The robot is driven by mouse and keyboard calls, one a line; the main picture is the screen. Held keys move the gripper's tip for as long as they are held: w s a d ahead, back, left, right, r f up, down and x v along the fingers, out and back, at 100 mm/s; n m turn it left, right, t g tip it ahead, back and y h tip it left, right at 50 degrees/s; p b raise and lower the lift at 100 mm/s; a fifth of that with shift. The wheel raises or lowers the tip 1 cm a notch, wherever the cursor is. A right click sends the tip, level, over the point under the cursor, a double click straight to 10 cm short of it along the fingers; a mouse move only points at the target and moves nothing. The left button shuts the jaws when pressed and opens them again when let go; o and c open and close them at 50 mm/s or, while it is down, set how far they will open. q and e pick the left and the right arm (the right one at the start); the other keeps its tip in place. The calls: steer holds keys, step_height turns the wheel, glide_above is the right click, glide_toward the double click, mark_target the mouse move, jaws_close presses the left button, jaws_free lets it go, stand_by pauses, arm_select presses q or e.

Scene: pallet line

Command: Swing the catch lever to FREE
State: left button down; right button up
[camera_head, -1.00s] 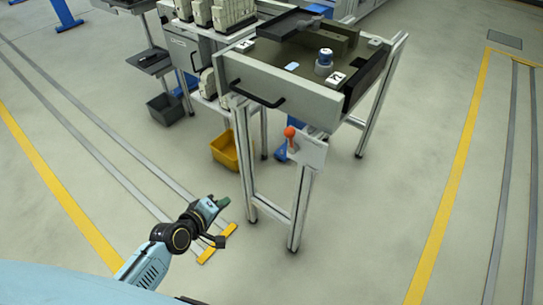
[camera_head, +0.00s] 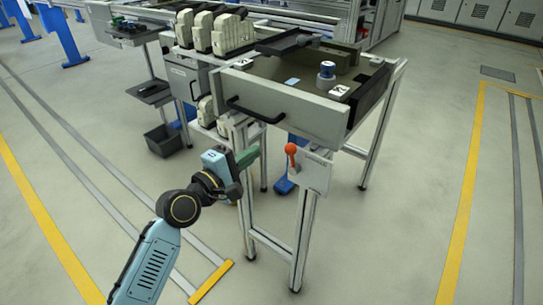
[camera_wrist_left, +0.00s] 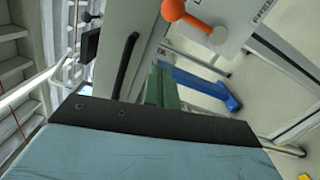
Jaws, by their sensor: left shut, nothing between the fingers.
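The catch lever (camera_head: 291,151) has an orange knob and arm and is mounted on a light grey plate (camera_head: 314,172) on the front leg of the stand. My right gripper is not in view.
A drawer-like tray with a black handle (camera_head: 255,112) sits above the lever on the metal stand. A dark bin (camera_head: 163,140) stands on the floor at left. A blue object (camera_wrist_left: 205,87) lies behind the fingers. The floor to the right is clear.

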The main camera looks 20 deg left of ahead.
mark_target(292, 161)
arm_select(q)
steer(key=shift+w+d+r+b, duration=0.1)
steer(key=shift+w+d, duration=0.1)
steer(key=shift+d, duration=0.6)
steer(key=shift+w+d+r+b, duration=0.15)
steer(key=shift+w+d, duration=0.1)
steer(key=shift+d, duration=0.5)
steer(key=shift+w+d+r+b, duration=0.1)
steer(key=shift+w+d, duration=0.1)
steer(key=shift+d, duration=0.6)
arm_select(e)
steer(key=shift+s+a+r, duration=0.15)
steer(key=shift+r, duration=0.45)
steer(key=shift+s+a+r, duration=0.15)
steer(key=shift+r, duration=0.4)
arm_select(q)
steer(key=shift+d, duration=0.1)
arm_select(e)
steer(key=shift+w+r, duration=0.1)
